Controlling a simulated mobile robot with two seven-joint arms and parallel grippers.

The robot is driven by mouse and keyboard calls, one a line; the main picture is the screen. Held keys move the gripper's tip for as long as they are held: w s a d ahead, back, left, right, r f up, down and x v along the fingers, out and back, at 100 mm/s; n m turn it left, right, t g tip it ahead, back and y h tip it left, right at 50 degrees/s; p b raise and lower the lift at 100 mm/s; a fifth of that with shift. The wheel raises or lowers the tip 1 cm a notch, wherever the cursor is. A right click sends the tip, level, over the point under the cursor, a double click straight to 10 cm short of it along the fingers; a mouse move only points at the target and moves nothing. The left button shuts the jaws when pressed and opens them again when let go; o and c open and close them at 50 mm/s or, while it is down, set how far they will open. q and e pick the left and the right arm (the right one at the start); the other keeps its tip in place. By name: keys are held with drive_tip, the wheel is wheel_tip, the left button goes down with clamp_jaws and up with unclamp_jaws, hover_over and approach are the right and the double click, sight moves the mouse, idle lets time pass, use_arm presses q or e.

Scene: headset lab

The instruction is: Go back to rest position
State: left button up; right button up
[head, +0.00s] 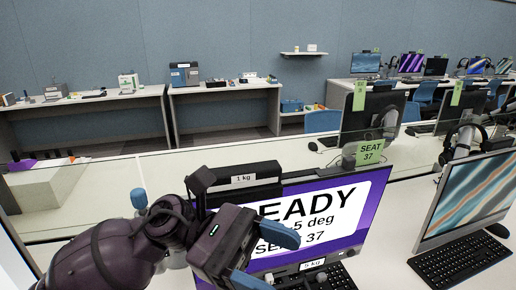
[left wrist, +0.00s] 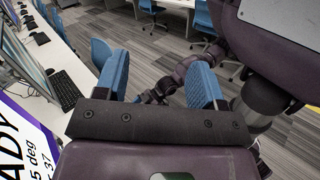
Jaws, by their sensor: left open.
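My left gripper (head: 264,257) is in front of the large monitor (head: 375,205) in the head view. Its two blue fingers are apart and nothing is between them. In the left wrist view the left gripper (left wrist: 160,82) also shows open and empty, with carpet and purple arm links of mine beyond the fingers. My left arm comes in from the lower left and covers part of the monitor screen.
The monitor reads "READY" and stands very near my left gripper. A black "1 kg" block (head: 243,181) is behind my wrist. A second monitor (head: 467,198) and keyboard (head: 463,261) are at right. Blue chairs (left wrist: 203,16) stand on the carpet (left wrist: 85,18).

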use_arm(q)
drive_tip(key=w+a+f+n+t+h, duration=0.3)
drive_tip(key=w+a+n+t+h, duration=0.35)
drive_tip(key=n, duration=0.65)
drive_tip(key=w+a+f+n+t+y, duration=0.3)
drive_tip(key=a+f+n+t+y, duration=0.45)
drive_tip(key=n, duration=0.65)
drive_tip(key=w+a+f+n+t+y, duration=0.3)
drive_tip(key=a+f+n+t+y, duration=0.2)
drive_tip(key=a+f+n+t, duration=0.65)
drive_tip(key=s+a+f+n+g+y, duration=0.6)
drive_tip(key=s+a+f+n+y, duration=0.5)
drive_tip(key=s+a+f+n, duration=0.6)
drive_tip(key=w+d+f+n+t, duration=0.1)
drive_tip(key=d+n, duration=0.5)
drive_tip(key=d, duration=0.7)
drive_tip(key=shift+x, duration=1.1)
drive_tip(key=shift+d+t, duration=0.2)
drive_tip(key=shift+t, duration=0.05)
